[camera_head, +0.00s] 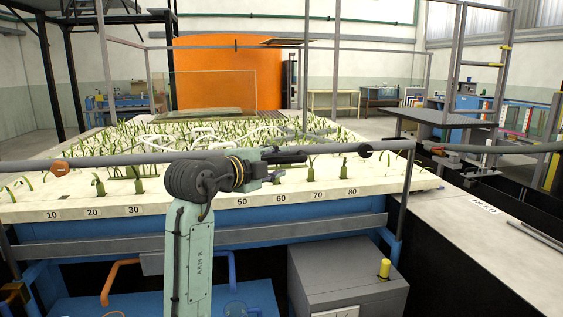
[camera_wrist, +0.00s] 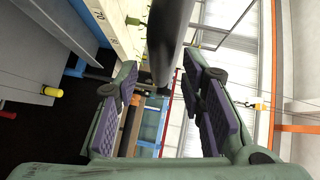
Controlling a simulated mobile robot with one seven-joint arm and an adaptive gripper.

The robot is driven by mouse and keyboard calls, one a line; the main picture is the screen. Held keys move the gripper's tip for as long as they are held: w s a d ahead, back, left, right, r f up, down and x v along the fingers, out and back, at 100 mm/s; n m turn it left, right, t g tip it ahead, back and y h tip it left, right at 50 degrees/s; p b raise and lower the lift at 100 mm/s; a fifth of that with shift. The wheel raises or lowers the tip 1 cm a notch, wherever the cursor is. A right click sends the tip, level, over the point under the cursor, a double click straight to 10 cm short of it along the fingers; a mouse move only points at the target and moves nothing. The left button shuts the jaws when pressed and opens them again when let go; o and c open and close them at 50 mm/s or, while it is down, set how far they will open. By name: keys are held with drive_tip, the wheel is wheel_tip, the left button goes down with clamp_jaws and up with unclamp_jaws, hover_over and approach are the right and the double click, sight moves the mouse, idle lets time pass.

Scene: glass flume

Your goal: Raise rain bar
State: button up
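A long grey bar (camera_head: 120,160), which I take to be the rain bar, runs level across the front of the planted model bed. It has an orange collar (camera_head: 61,168) at left and a black knob (camera_head: 365,150) at right. My gripper (camera_head: 298,155) is at the bar's height, right of the middle, pointing right; my arm hides part of the bar. In the wrist view my gripper (camera_wrist: 160,85) is open, its purple-padded fingers well apart. The grey bar (camera_wrist: 170,35) runs down from the top between their lines. I see no finger closed on it.
The numbered front edge (camera_head: 110,211) of the bed lies just below the bar. A grey cabinet (camera_head: 345,275) with a yellow knob (camera_head: 384,268) stands below. A pale ledge (camera_head: 500,245) is at right. An upright post (camera_head: 405,195) stands near the bar's right end.

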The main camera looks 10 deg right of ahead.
drive_tip(key=v, duration=0.9)
drive_tip(key=shift+s, duration=0.1)
